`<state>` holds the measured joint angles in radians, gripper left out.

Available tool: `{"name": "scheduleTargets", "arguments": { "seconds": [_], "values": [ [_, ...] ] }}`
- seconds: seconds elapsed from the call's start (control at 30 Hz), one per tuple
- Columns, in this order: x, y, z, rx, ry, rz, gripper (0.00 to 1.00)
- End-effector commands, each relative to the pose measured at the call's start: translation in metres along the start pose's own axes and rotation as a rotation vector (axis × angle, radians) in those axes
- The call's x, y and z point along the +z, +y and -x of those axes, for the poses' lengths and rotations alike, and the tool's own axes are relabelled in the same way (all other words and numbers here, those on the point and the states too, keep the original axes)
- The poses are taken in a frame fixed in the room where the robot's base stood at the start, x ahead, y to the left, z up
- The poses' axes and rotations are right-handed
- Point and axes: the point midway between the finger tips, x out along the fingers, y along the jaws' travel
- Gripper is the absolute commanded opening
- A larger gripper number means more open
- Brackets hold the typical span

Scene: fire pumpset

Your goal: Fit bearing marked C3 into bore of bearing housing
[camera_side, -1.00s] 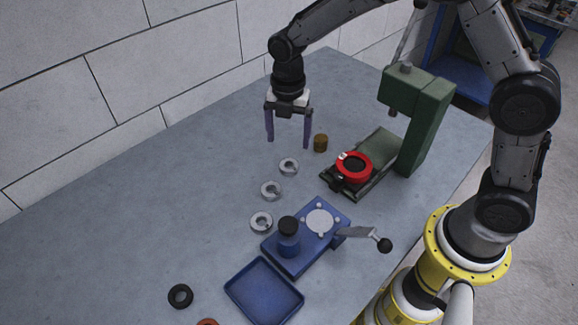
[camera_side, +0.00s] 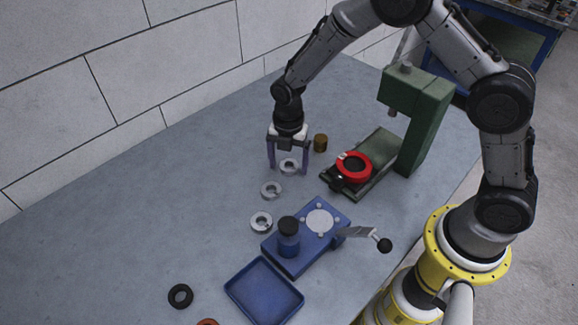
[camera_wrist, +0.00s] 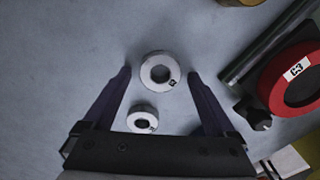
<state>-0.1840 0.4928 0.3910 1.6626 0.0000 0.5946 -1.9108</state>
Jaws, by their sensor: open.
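Three pale metal bearings lie in a row on the table. The far bearing (camera_side: 289,166) is between the fingers of my open gripper (camera_side: 288,171); in the wrist view this bearing (camera_wrist: 149,76) also sits between the fingertips, apart from both. Its small dark mark is too small to read. The middle bearing (camera_side: 271,190) and the near bearing (camera_side: 261,222) lie toward the front. A second, marked bearing (camera_wrist: 133,116) shows lower in the wrist view. The red ring-shaped housing (camera_side: 344,175) lies on the green press's bed; its white label reads C3 in the wrist view (camera_wrist: 296,69).
The green press (camera_side: 425,125) stands right of my gripper, with a brown cylinder (camera_side: 320,143) close by. A blue fixture (camera_side: 290,262) with a lever, a blue tray (camera_side: 264,291) and a black ring (camera_side: 180,296) are in front. The left table is clear.

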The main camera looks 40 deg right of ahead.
Motion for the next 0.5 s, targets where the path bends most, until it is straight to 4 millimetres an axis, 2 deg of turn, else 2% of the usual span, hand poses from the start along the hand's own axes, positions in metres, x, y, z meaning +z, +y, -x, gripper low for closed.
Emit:
{"name": "scheduleTargets", "arguments": {
  "seconds": [0.07,0.5],
  "values": [
    [-0.0001,0.0,0.0002,0.0,0.0,0.0,0.91],
    [-0.0001,0.0,0.0006,0.0,0.0,0.0,0.12]
  ]
}}
